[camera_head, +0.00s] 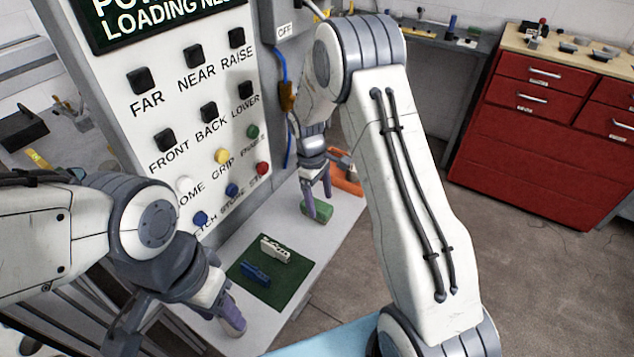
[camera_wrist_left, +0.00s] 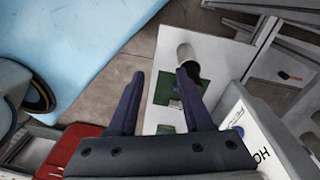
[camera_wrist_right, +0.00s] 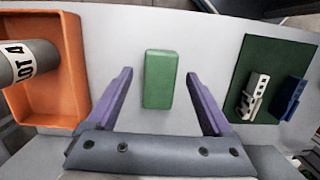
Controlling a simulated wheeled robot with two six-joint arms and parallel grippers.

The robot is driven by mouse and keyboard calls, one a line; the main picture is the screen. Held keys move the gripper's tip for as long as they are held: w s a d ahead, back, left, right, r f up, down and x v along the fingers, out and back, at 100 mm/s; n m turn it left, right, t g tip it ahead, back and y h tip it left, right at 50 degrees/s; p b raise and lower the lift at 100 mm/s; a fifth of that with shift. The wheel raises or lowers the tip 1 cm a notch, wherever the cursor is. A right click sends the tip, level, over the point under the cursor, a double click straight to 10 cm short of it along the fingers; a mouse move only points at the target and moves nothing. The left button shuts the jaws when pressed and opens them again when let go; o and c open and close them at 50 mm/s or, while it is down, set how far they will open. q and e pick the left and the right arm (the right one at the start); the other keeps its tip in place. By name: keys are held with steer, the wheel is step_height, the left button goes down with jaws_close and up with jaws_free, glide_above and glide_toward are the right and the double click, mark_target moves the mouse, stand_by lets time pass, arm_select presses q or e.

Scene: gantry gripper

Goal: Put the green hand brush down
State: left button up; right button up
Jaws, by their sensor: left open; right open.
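The green hand brush (camera_head: 317,211) rests on the pale bench top, seen as a plain green block. In the right wrist view the brush (camera_wrist_right: 160,79) lies lengthwise between the two spread fingers, with clear gaps on both sides. My right gripper (camera_head: 318,193) is open and pointing down at it; its fingers (camera_wrist_right: 160,75) do not touch the brush in that view. My left gripper (camera_head: 178,326) is open and empty near the front of the bench, with its open fingers also in the left wrist view (camera_wrist_left: 161,76).
An orange bin (camera_wrist_right: 73,65) with a labelled grey cylinder (camera_wrist_right: 30,62) stands on one side of the brush. A dark green mat (camera_head: 246,271) with a white block (camera_head: 275,249) and a blue block (camera_head: 256,274) lies on the other. The button panel (camera_head: 180,110) rises behind the bench.

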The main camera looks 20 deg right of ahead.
step_height(320, 180, up, 8)
steer(key=w+r, duration=0.1)
steer(key=s+a+r, duration=0.3)
steer(key=s+a, duration=0.1)
steer(key=a, duration=0.3)
steer(key=s+a+r+y, duration=0.1)
steer(key=s+a, duration=0.3)
steer(key=s, duration=0.9)
steer(key=s+a+r+t+y, duration=0.1)
steer(key=s+a, duration=0.4)
steer(key=s, duration=0.7)
steer(key=shift+s+r+b, duration=0.4)
steer(key=shift+r+b, duration=0.05)
steer(key=shift+r, duration=0.1)
